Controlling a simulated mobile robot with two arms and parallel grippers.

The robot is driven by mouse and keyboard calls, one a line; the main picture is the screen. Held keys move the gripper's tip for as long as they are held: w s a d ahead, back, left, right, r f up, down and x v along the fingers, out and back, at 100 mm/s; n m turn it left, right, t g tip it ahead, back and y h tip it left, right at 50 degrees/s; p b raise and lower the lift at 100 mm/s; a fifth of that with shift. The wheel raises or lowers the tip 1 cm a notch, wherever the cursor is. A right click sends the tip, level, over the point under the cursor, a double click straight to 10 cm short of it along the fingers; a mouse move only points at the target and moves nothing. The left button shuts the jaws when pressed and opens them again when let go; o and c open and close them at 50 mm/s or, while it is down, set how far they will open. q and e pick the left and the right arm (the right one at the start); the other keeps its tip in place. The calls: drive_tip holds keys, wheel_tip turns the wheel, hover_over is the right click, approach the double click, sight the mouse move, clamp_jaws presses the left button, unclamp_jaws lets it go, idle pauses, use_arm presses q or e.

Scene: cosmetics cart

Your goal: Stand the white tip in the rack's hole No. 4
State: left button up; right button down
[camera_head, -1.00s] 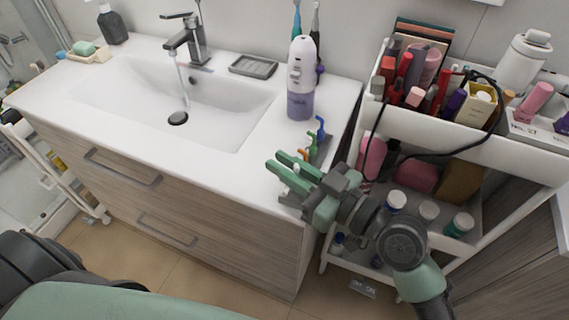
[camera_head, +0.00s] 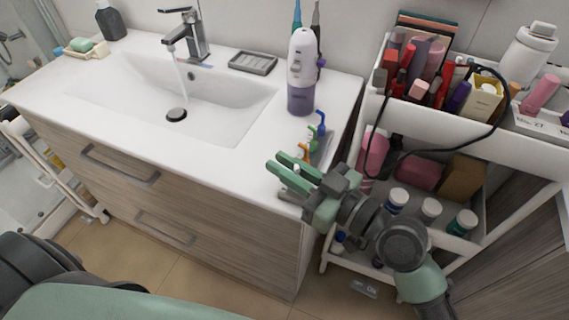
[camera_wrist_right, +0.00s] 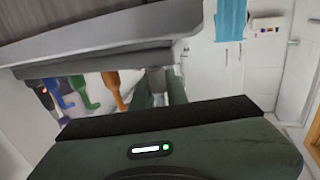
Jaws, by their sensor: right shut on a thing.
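My right gripper (camera_head: 284,170) is over the right front corner of the white counter and is shut on the white tip (camera_head: 296,168). Only a small pale bit of the tip shows between the fingers. The grey rack (camera_head: 324,150) lies just behind the fingers, partly hidden by my gripper. A blue tip (camera_head: 320,120), a green tip (camera_head: 312,136) and an orange tip (camera_head: 305,152) stand in it in a row. In the right wrist view the blue tip (camera_wrist_right: 63,96), green tip (camera_wrist_right: 83,92) and orange tip (camera_wrist_right: 113,90) show beside the fingers (camera_wrist_right: 160,88). Hole numbers are not readable. My left gripper is out of view.
A white and purple water flosser (camera_head: 301,75) stands behind the rack. The sink (camera_head: 165,95) with running tap (camera_head: 186,35) is to the left. A full cosmetics cart (camera_head: 465,125) with a dark cable stands close on the right. The counter front left of my gripper is clear.

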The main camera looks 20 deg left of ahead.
use_arm(q)
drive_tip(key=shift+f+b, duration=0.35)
drive_tip(key=shift+b, duration=0.05)
use_arm(e)
drive_tip(key=shift+s+d+f, duration=0.1)
drive_tip(key=shift+d+f, duration=0.05)
drive_tip(key=shift+f, duration=0.3)
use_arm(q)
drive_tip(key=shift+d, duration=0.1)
use_arm(e)
drive_tip(key=c, duration=1.3)
unclamp_jaws()
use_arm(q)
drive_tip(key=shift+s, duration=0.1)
